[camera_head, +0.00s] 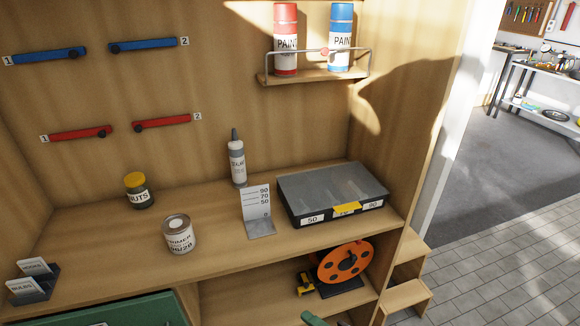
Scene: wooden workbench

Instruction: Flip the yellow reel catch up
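An orange reel (345,261) with round holes stands upright on a dark base (341,287) on the lower shelf, below the bench top at the right. A small yellow and black piece (305,284) sits just left of the reel. It looks low, but it is too small to tell whether it is the catch, or whether it joins the reel's base. Neither of my grippers is in view, and nothing is seen touching the reel.
A grey-lidded case (330,193) with a yellow latch (346,209) sits on the bench top (220,262) above the reel. A green object (312,319) shows at the bottom edge, in front of the reel. Wooden steps (407,295) stand right of the shelf.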

